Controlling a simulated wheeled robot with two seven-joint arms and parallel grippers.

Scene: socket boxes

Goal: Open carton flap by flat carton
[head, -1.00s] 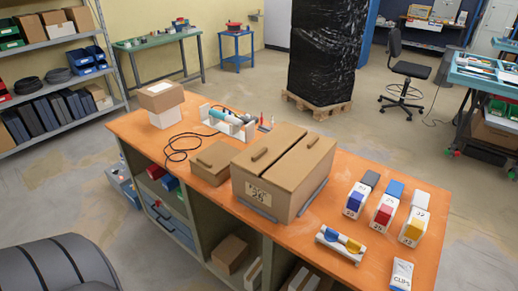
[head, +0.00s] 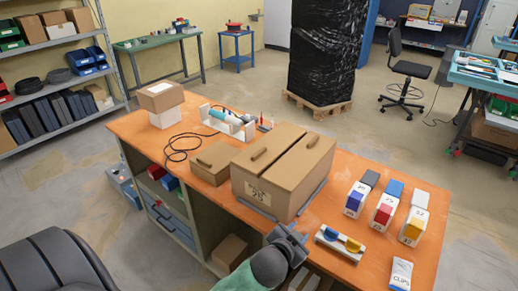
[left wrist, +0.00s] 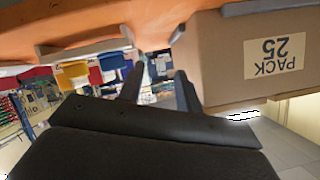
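The large brown carton (head: 285,205) stands on the orange workbench, with a "PACK 25" label on its front. Its two top flaps lie closed, each with a raised grip bar. The left flap (head: 247,168) is beside the low flat carton (head: 208,174); the right flap (head: 307,158) is on the other side. My left gripper (head: 292,235) is in front of the bench's near edge, below and right of the label. In the left wrist view its two fingers (left wrist: 160,90) are apart and empty, with the carton (left wrist: 220,75) beside them, upside down. My right gripper is not in view.
Grey brackets (head: 313,197) border the carton's base. Right of it are a holder with blue and yellow pieces (head: 341,244), several coloured-lid boxes (head: 384,212) and a clips pack (head: 401,273). A cable (head: 178,150) and stacked boxes (head: 161,97) are at the left.

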